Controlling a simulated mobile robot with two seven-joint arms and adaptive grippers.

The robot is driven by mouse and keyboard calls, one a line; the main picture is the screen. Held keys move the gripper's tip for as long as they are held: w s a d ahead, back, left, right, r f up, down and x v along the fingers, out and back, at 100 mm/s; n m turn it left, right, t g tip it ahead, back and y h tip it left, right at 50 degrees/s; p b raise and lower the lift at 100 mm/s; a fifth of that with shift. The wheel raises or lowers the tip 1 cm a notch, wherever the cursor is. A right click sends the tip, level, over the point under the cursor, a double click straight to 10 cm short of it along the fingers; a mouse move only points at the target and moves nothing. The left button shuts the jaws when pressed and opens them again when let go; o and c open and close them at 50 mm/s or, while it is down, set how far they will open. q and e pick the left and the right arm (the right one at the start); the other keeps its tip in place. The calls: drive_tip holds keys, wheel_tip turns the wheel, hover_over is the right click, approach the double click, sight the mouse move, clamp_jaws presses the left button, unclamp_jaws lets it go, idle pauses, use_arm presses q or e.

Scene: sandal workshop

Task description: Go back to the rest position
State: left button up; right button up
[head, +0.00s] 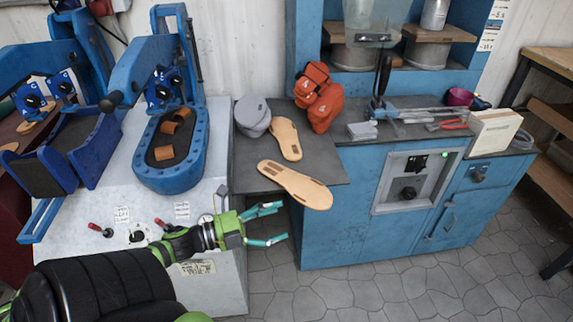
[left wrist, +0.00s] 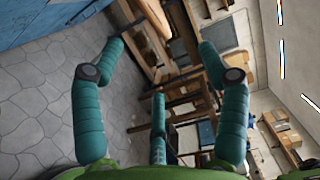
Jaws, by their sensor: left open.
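My left gripper (head: 276,225) is open and empty in the head view. It hangs in front of the grey-topped work surface, just below the nearer tan sandal sole (head: 295,184) in the picture and apart from it. A second tan sole (head: 287,138) lies farther back on the grey top. My right gripper does not show in either view.
A blue press (head: 170,150) with brown strips on its pad stands at left. Grey (head: 252,115) and orange (head: 319,97) items stand behind the soles. The blue cabinet (head: 340,215) is at right. Stone floor (head: 400,285) is open in front.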

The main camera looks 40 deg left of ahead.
use_arm(q)
drive_tip(key=v, duration=0.8)
drive_tip(key=shift+s, duration=0.1)
